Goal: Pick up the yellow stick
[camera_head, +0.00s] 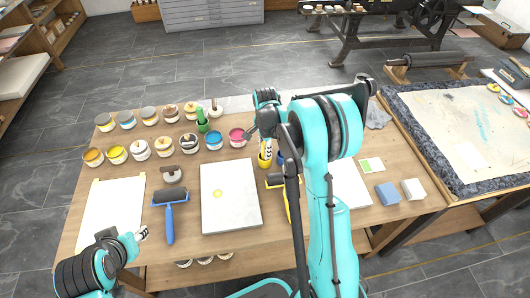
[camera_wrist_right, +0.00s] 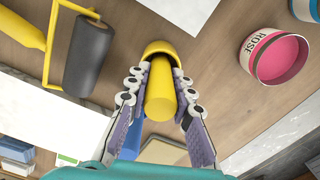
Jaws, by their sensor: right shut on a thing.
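The yellow stick (camera_wrist_right: 160,85) stands out of a yellow cup (camera_wrist_right: 158,46) in the right wrist view, with its round end towards the camera. My right gripper (camera_wrist_right: 158,98) has its two fingers on either side of the stick and is shut on it. In the head view my right gripper (camera_head: 266,146) is above the yellow cup (camera_head: 264,161), and my arm hides part of this area. The stick's lower end is hidden in the cup. My left gripper (camera_head: 143,233) is at the lower left by the table, too small to tell its jaw state.
A pink ROSE can (camera_wrist_right: 278,57) stands beside the cup. A roller with a yellow handle (camera_wrist_right: 82,55) lies on the other side. Several ink cans stand at the table's back left. A blue-handled roller (camera_head: 169,218) and a white slab (camera_head: 230,205) lie nearer.

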